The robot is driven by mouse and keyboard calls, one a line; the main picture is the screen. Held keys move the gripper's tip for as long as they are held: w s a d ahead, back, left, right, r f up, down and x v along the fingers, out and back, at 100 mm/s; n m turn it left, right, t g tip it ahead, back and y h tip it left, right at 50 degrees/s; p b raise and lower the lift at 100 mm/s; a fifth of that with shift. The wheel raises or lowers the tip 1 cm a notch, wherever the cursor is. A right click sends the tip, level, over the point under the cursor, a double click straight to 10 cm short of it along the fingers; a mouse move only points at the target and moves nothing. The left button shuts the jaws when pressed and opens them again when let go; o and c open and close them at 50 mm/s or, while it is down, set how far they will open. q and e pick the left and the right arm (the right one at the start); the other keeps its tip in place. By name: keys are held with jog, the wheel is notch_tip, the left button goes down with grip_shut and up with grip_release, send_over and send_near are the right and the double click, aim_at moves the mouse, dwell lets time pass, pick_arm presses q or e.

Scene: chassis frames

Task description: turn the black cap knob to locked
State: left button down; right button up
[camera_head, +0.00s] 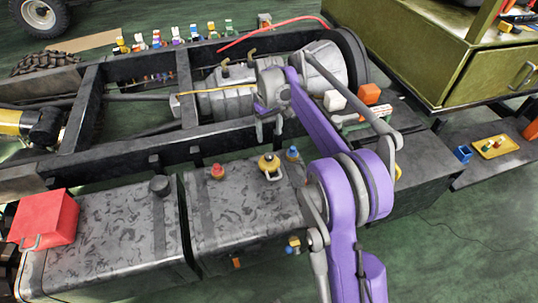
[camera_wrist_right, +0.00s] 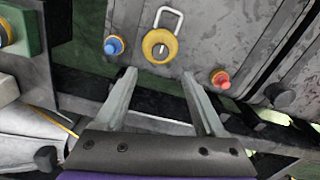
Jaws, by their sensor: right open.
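The black cap knob (camera_head: 160,186) stands on top of the left grey tank in the head view. A dark round cap at the right of the right wrist view (camera_wrist_right: 283,97) looks like the same knob. My right gripper (camera_head: 269,131) is over the chassis rail, up and to the right of the knob and well apart from it. In the right wrist view its two grey fingers (camera_wrist_right: 159,75) are spread with nothing between them. Whether the knob is at locked cannot be read.
A yellow padlock (camera_head: 269,165), red knob (camera_head: 217,172) and blue knob (camera_head: 292,153) sit on the right tank. A red box (camera_head: 45,221) stands on the left tank's left end. The tank top around the black cap is bare. A grey engine (camera_head: 228,97) lies beyond the rail.

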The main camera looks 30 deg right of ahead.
aim_at(269, 155)
notch_tip(269, 155, down, 11)
jog(key=shift+r+b, duration=0.2)
jog(key=shift+b, duration=0.6)
grip_shut()
